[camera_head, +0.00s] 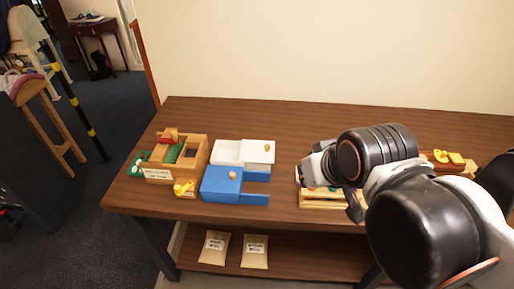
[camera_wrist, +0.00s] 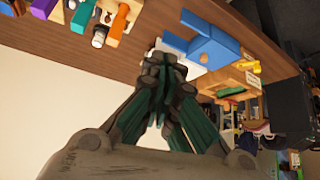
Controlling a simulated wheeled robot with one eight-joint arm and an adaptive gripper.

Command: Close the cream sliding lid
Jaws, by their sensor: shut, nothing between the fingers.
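The cream box (camera_head: 227,152) stands at the back of the table, left of my arm. Its cream lid (camera_head: 257,153), with an orange knob (camera_head: 267,147), sits shifted to the right, and the left part of the box shows uncovered. In the wrist view a part of the cream box (camera_wrist: 186,58) shows beyond my gripper (camera_wrist: 164,68), whose fingertips hide the rest. My gripper is shut and empty, with its fingers together. I cannot tell whether the fingertips touch the lid; in the head view my arm is well to the right of it.
A blue box (camera_head: 221,186) with an orange knob stands just in front of the cream box. A wooden box (camera_head: 192,160) with green and red parts is to the left. A wooden rack (camera_head: 322,202) is partly behind my arm. Bare tabletop (camera_head: 286,160) lies right of the cream lid.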

